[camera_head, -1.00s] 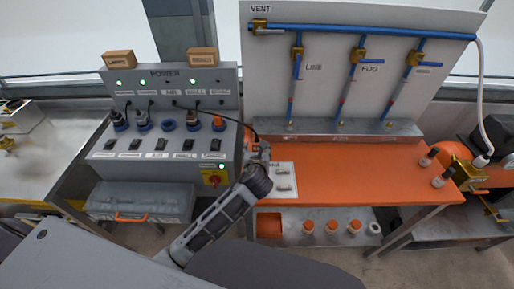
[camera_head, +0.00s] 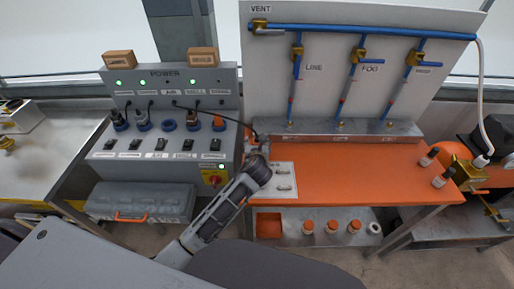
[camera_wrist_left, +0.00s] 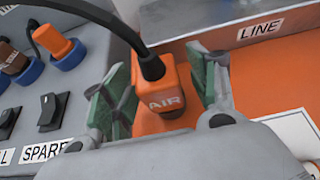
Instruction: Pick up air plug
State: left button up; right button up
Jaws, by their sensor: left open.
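The air plug (camera_wrist_left: 162,100) is an orange block marked AIR, with a black cable (camera_wrist_left: 85,12) running into its top. It shows in the left wrist view, by the orange bench top (camera_wrist_left: 270,75). My left gripper (camera_wrist_left: 163,88) is open, with one green-padded finger on each side of the plug. A gap shows on the right side; contact on the left side cannot be told. In the head view my left gripper (camera_head: 260,148) is at the bench's left end, and my own wrist mostly hides the plug there. My right gripper is not in view.
The grey power box (camera_head: 225,90) with plugs, sockets and switches stands just left of the gripper. A white panel with blue pipes (camera_head: 345,90) rises behind the bench. A white plate (camera_head: 284,169) lies right of the gripper. The middle of the orange bench is clear.

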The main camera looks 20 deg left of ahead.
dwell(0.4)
pick_arm(q)
jog(key=c, duration=1.2)
